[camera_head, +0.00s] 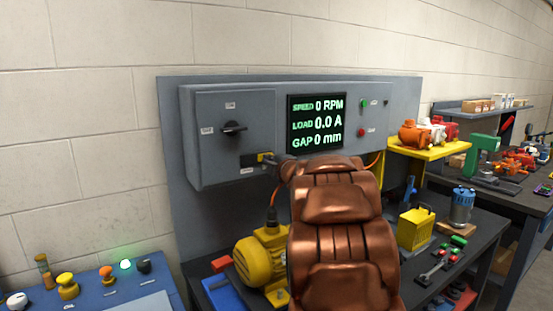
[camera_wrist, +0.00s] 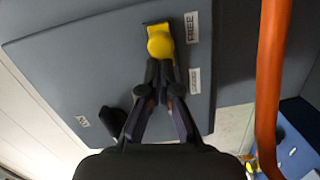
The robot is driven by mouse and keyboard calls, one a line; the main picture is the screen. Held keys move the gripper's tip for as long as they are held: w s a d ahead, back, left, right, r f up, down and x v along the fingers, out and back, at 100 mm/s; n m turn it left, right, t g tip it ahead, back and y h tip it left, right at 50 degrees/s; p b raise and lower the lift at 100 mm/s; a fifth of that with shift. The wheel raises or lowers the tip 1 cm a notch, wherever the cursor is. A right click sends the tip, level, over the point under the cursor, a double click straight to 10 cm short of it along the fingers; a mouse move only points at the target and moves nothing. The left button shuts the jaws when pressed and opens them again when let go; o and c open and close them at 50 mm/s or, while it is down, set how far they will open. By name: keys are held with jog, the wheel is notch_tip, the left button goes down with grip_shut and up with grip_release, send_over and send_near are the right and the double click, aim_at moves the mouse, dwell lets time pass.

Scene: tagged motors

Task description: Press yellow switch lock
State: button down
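The yellow switch lock (camera_head: 263,157) sits on a dark plate at the lower right of the grey control box door. It also shows in the wrist view (camera_wrist: 160,42), with a rounded yellow end towards my gripper and a label reading FREE beside it. My gripper (camera_wrist: 160,68) has its fingertips close together, right at the rounded yellow end. I cannot tell whether they touch it. Nothing shows between the fingers. In the head view my copper-coloured arm reaches up to the box, and the gripper is partly hidden behind it.
A black rotary switch (camera_head: 233,128) stands out from the box door, and shows in the wrist view (camera_wrist: 113,121). An orange cable (camera_wrist: 270,90) runs down beside my gripper. The display (camera_head: 317,122) reads 0 RPM. A yellow motor (camera_head: 258,262) stands below.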

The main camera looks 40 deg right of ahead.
jog(key=shift+d, duration=0.1)
jog(key=s+a+b, duration=0.3)
jog(key=s+a, duration=0.4)
jog(key=s, duration=0.2)
jog(key=shift+s+r, duration=0.25)
jog(key=shift+r, duration=0.2)
dwell(0.7)
